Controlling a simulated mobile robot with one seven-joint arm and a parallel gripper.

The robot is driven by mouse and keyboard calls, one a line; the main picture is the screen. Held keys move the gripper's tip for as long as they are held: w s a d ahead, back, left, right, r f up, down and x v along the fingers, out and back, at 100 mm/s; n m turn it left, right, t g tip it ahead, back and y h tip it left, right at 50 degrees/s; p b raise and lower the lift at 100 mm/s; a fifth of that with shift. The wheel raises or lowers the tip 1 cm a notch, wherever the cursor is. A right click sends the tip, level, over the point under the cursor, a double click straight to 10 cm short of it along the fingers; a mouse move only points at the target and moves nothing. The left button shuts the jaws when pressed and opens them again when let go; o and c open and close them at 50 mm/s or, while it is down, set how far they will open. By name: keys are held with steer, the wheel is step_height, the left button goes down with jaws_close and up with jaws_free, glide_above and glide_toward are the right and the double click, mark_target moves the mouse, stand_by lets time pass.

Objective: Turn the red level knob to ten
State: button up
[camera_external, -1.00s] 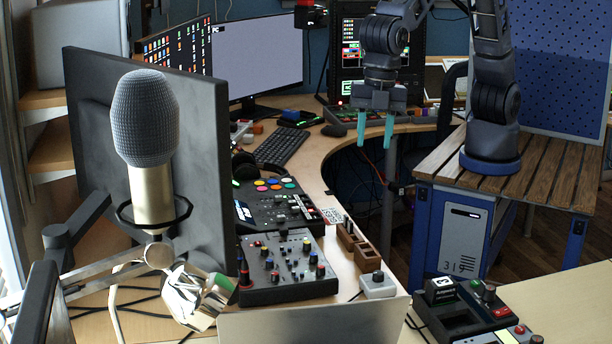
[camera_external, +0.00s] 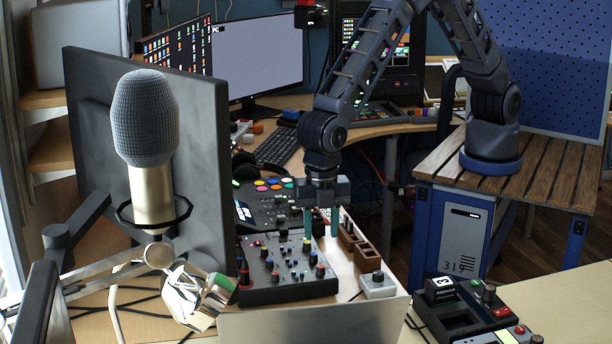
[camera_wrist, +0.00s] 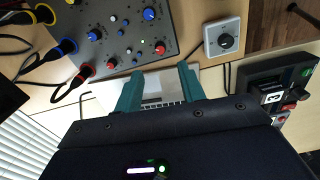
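The grey mixer (camera_external: 290,290) lies on the desk with black, blue and red knobs. A red-capped knob (camera_external: 320,271) sits near its right edge. The wrist view shows a red knob (camera_wrist: 160,48) near the mixer's edge and another red knob (camera_wrist: 112,63) beside it. I cannot tell from the frames which is the level knob, and no scale is readable. My gripper (camera_external: 321,222) points down over the mixer's far right part, apart from the knobs. Its two teal fingers, also in the wrist view (camera_wrist: 160,88), are spread with nothing between them.
A white box with a dark dial (camera_external: 378,288) sits right of the mixer. A silver laptop (camera_external: 315,325) stands in front. A large microphone (camera_external: 147,115) and monitor (camera_external: 205,150) stand left. A black button console (camera_external: 465,308) lies at the right.

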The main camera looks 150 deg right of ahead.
mark_target(321, 265)
step_height(321, 265, down, 9)
steer(key=shift+r, duration=0.15)
stand_by(0.4)
jaws_close()
